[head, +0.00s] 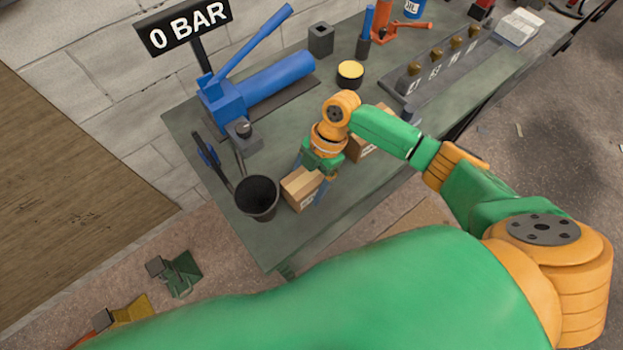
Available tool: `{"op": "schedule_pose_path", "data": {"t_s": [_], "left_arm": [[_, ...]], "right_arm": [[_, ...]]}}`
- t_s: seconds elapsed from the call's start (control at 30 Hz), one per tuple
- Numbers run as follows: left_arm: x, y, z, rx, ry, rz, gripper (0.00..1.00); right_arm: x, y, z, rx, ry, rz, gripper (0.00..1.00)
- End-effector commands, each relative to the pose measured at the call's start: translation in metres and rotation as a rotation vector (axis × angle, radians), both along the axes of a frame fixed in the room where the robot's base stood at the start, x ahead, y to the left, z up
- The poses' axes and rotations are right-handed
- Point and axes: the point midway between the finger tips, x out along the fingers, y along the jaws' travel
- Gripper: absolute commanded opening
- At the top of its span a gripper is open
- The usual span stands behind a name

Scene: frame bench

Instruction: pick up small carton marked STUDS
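A small brown carton (299,189) with a white label sits near the front edge of the green bench, beside the black bin. A second brown carton (367,148) stands behind it to the right, partly hidden by my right arm. The print on both labels is too small to read. My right gripper (310,178) points down at the nearer carton. Its fingers are apart, one at the carton's far side and one in front of its right end. I cannot tell whether they touch it. My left gripper is not in view.
A black bin (257,198) stands close left of the nearer carton. A blue press (265,87), a yellow-topped tin (350,73) and a grey rack (440,66) stand farther back on the bench (285,235). A "0 BAR" sign (186,27) rises behind the press.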

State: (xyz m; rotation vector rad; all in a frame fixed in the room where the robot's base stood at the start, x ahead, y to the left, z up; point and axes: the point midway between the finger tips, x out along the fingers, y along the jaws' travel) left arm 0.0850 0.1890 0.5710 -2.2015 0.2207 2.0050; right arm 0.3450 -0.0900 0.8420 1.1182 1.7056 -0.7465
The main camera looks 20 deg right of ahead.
Motion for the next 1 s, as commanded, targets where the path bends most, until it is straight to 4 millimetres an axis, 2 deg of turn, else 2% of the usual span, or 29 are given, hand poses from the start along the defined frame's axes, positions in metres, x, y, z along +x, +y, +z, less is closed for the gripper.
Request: {"op": "schedule_pose_path", "data": {"t_s": [0.03,0.27,0.57,0.73,0.87,1.0], "left_arm": [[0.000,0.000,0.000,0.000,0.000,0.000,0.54],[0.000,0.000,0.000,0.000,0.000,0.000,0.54],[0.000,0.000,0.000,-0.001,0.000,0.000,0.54],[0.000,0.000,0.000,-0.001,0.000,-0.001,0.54],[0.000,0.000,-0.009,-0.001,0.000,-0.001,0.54],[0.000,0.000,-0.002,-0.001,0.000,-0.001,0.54]], "right_arm": [[0.000,0.000,0.000,0.000,0.001,0.000,0.62],[0.000,0.000,0.000,-0.001,0.000,0.000,0.00],[0.000,0.000,0.001,-0.001,-0.001,0.000,0.00],[0.001,0.000,0.011,0.001,-0.003,0.002,0.00],[0.001,0.000,0.036,0.002,-0.008,0.003,0.00],[-0.023,0.000,0.065,0.002,-0.005,0.004,0.00]]}}
